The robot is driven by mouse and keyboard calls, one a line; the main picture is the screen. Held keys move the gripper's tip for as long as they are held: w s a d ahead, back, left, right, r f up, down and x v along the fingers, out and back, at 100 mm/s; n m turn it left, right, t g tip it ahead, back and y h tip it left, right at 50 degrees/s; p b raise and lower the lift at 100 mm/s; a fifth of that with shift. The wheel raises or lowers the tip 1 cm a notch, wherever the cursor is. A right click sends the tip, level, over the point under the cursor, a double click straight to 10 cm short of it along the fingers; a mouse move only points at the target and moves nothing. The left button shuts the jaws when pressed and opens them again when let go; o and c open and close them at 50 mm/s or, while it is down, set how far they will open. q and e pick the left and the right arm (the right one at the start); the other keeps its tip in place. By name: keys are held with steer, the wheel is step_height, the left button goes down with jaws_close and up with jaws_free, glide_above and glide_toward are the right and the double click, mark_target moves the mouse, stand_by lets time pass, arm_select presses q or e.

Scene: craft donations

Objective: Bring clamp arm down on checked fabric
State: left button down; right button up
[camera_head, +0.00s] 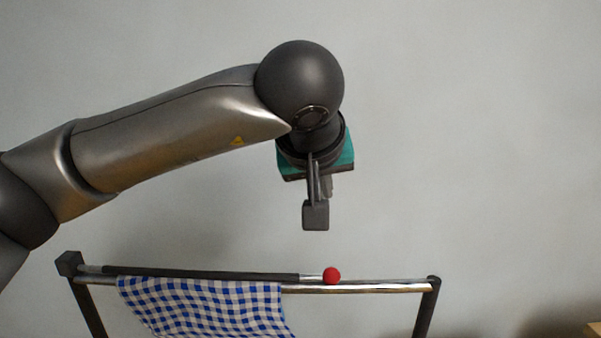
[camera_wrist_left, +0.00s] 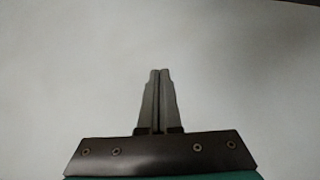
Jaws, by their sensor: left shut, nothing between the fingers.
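The checked fabric (camera_head: 205,304), blue and white, hangs over the rail (camera_head: 375,287) of a dark stand in the head view. The clamp arm (camera_head: 205,274) is a dark bar with a metal end and a red ball (camera_head: 332,276). It lies low along the rail, over the fabric's top edge; whether it touches the fabric I cannot tell. My left gripper (camera_head: 315,216) is shut and empty, above the ball and apart from it. Its closed fingers (camera_wrist_left: 159,100) also show in the left wrist view against a plain wall. My right gripper is not in view.
A dark block (camera_head: 69,263) is at the stand's left corner, at the bar's left end. The stand's right leg (camera_head: 426,312) runs down out of view. A wooden edge (camera_head: 594,329) shows at the lower right. The space around my left gripper is free.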

arm_select(q)
steer(key=d+f+b, duration=0.3)
steer(key=f+b, duration=0.6)
steer(key=f, duration=0.3)
steer(key=shift+f, duration=0.4)
steer(key=shift+s+d, duration=0.1)
